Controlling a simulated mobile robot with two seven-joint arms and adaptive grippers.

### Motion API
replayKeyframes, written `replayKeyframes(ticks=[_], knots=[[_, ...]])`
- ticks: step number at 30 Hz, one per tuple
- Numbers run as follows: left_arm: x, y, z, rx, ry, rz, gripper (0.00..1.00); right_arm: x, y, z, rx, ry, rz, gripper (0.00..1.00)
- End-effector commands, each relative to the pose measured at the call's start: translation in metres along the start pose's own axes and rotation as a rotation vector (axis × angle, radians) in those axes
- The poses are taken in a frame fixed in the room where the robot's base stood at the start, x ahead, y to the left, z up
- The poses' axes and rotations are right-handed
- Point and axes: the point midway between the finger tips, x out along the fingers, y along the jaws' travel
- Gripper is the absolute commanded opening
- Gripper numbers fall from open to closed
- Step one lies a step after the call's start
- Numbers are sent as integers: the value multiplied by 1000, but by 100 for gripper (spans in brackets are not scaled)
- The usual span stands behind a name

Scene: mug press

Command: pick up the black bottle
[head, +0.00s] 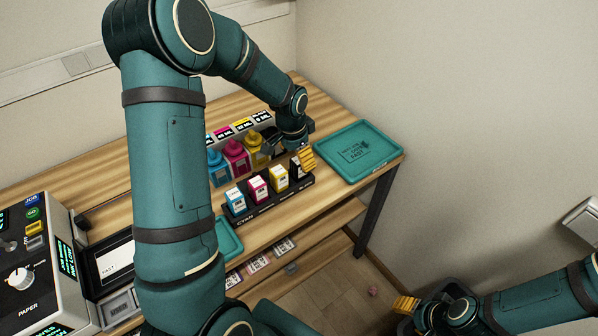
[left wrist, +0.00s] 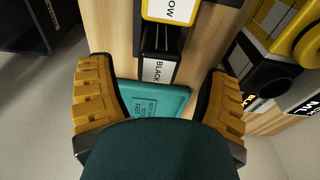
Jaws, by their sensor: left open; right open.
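A small black cartridge-like container (head: 296,168) stands at the right end of a dark rack, partly hidden by my left gripper (head: 307,157). In the left wrist view, its white label reads BLACK (left wrist: 157,70), and it shows between the spread fingers of my left gripper (left wrist: 160,78). Contact cannot be told. A larger black bottle (left wrist: 262,80) shows at the right of the left wrist view, outside the fingers; my left arm hides that spot in the head view. My left gripper is open. My right gripper (head: 405,305) is open and empty, low at the right, off the table.
The rack (head: 272,200) also holds cyan, magenta and yellow (head: 278,179) containers. Larger cyan, magenta (head: 236,158) and yellow bottles stand behind it. A teal tray (head: 385,165) lies at the right table end. A machine (head: 35,265) stands at left.

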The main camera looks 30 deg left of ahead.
Motion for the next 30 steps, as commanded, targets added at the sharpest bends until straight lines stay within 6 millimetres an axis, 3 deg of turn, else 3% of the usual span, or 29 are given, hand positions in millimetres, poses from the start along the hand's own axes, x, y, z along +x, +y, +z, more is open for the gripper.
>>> replayKeyframes(ticks=[8, 16, 24, 25, 30], knots=[[17, 1, 1, 0, 0, 1, 78, 4, 1, 1, -1, -3, 0, 47], [54, 2, 2, 0, 0, 1, 78, 12, 4, 1, -2, 0, 0, 47], [58, 2, 1, 0, 2, 0, 78, 12, 4, 0, -2, 1, 0, 47], [58, 2, 1, 0, 2, 0, 75, 12, 4, 0, -2, 1, 0, 47], [58, 2, 1, -1, 2, 0, 15, 12, 4, 0, -2, 1, 0, 47]])
